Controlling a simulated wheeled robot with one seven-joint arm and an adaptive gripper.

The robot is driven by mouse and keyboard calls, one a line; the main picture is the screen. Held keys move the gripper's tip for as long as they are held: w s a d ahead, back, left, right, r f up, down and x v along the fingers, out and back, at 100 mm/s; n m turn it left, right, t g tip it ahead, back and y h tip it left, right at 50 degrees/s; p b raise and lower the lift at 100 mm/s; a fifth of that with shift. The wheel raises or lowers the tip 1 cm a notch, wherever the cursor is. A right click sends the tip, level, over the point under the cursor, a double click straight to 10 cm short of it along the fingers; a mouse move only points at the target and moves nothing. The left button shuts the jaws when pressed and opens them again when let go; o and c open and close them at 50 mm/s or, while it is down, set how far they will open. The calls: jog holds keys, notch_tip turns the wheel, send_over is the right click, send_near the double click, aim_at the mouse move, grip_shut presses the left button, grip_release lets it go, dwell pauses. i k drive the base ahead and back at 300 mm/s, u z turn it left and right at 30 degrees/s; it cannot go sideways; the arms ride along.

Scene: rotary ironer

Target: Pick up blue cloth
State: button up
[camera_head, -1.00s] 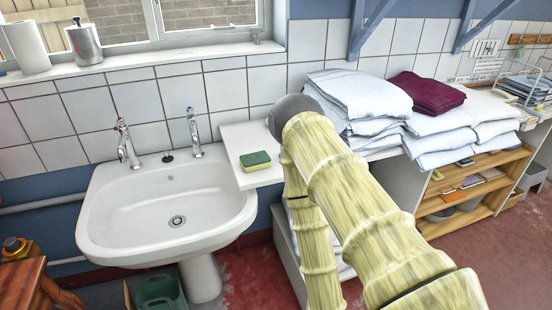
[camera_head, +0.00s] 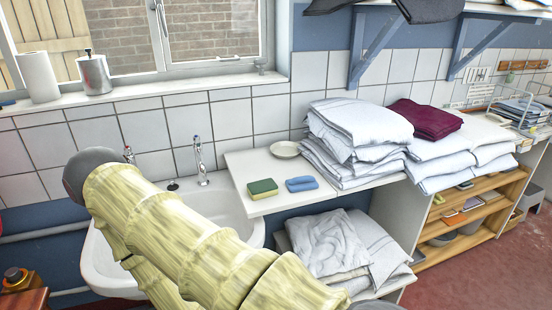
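A small blue cloth (camera_head: 302,184) lies folded and flat on the white counter (camera_head: 270,205), near its front edge. It is to the right of a green and yellow sponge (camera_head: 262,188), with a small gap between them. Nothing covers the cloth. My arm's yellowish links cross the lower left, in front of the sink, to the left of the cloth. My gripper is outside the picture, so its fingers cannot be seen.
A small plate (camera_head: 285,149) sits behind the cloth. Stacked white linens (camera_head: 350,140) stand to its right, with a maroon folded cloth (camera_head: 426,119) farther right. The sink (camera_head: 232,215) is at left. Crumpled white linens (camera_head: 328,243) fill the lower shelf.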

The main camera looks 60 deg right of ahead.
aim_at(300, 184)
jog(key=i, duration=0.55)
jog(key=z, duration=1.9)
